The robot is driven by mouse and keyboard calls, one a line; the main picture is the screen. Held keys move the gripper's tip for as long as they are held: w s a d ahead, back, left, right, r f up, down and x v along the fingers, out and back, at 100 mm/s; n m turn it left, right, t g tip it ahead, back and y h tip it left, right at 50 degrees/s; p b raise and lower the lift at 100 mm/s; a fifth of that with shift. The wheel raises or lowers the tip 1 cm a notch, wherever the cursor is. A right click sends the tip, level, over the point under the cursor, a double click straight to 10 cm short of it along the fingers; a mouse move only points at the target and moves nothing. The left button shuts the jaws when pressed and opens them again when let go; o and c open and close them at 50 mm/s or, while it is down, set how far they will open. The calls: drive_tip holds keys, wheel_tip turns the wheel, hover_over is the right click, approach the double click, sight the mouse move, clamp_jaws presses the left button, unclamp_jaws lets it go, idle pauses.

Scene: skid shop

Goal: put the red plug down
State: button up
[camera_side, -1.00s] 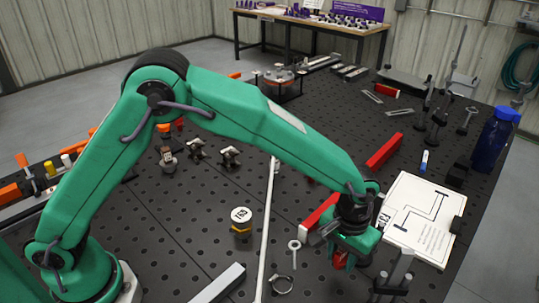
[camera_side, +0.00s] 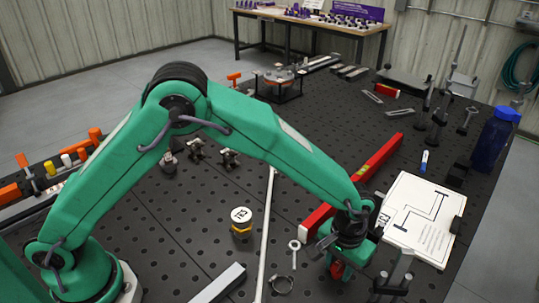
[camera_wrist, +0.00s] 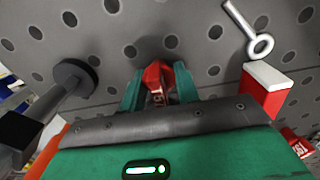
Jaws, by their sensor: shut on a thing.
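The red plug (camera_side: 337,270) is below my gripper (camera_side: 341,264) at the front right of the dark perforated bench, mostly hidden by the jaws in the side view. In the wrist view the plug (camera_wrist: 157,76) sits between the two green fingers of my gripper (camera_wrist: 158,90). My gripper is shut on it. The plug is close over the bench top; I cannot tell whether it touches.
A long red bar (camera_side: 365,174) lies behind my gripper. An eye bolt (camera_side: 294,247) and a ring clamp (camera_side: 282,284) lie to its left. A grey clamp (camera_side: 396,272) stands close on the right, before a white drawing board (camera_side: 416,215). A blue bottle (camera_side: 493,140) stands far right.

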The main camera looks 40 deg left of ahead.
drive_tip(key=shift+f, duration=0.15)
drive_tip(key=o, duration=1)
drive_tip(key=shift+c, duration=0.2)
wheel_tip(320, 180, up, 11)
drive_tip(key=shift+f, duration=0.1)
drive_tip(key=shift+r, duration=0.8)
